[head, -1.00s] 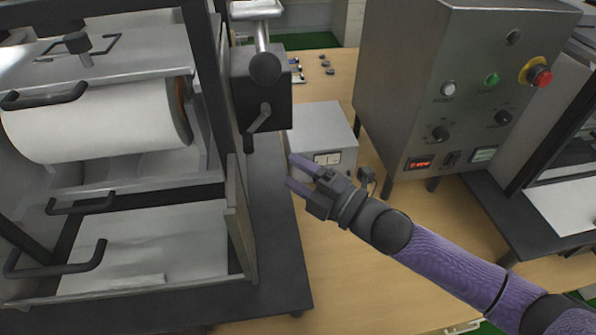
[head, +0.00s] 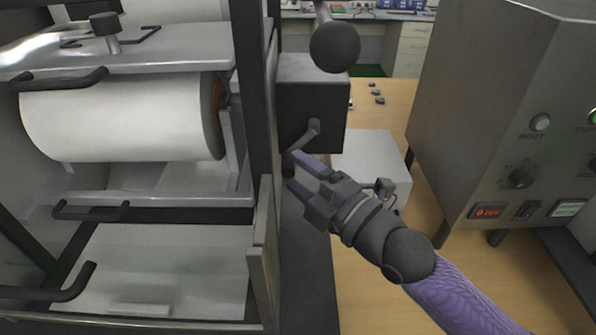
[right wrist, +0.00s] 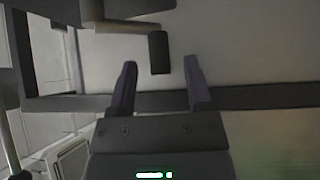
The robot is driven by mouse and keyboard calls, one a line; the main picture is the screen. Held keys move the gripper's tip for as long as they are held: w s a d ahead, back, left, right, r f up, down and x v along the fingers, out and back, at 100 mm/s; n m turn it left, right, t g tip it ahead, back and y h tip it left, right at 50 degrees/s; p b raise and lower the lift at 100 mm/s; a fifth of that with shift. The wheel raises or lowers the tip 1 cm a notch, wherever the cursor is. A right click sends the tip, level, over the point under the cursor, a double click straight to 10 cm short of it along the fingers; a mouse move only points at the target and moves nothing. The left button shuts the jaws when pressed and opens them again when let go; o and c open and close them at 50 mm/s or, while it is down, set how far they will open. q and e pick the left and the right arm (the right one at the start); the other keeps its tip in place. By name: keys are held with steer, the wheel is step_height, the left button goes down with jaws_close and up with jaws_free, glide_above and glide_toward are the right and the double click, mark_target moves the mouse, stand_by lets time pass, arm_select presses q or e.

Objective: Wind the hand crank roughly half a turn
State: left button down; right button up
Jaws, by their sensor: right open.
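The hand crank (head: 313,135) is a small grey bent arm on the side of a dark box, with a dark grip hanging at its end. In the right wrist view the crank's dark grip (right wrist: 159,53) shows between my right gripper's fingertips, with a gap on both sides. My right gripper (head: 291,168) is open, its purple fingers pointing left at the crank's grip. It also shows in the right wrist view (right wrist: 160,64). My left gripper is not in view.
A lever with a black ball knob (head: 335,46) stands above the dark box (head: 337,105). The machine frame with a white roll (head: 120,122) is at left. A grey box (head: 372,155) lies behind my gripper. A control cabinet (head: 480,110) stands at right.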

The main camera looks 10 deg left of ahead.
steer(key=shift+w+a, duration=0.35)
steer(key=shift+a, duration=0.2)
steer(key=shift+c, duration=0.3)
jaws_close()
steer(key=shift+a+r+m+y+b, duration=0.25)
steer(key=shift+m+y+b, duration=0.15)
steer(key=shift+m, duration=0.1)
steer(key=shift+o, duration=0.3)
jaws_free()
steer(key=shift+t, duration=0.4)
steer(key=shift+d, duration=0.1)
steer(key=p+v, duration=0.1)
steer(key=v, duration=0.9)
steer(key=shift+r, duration=0.15)
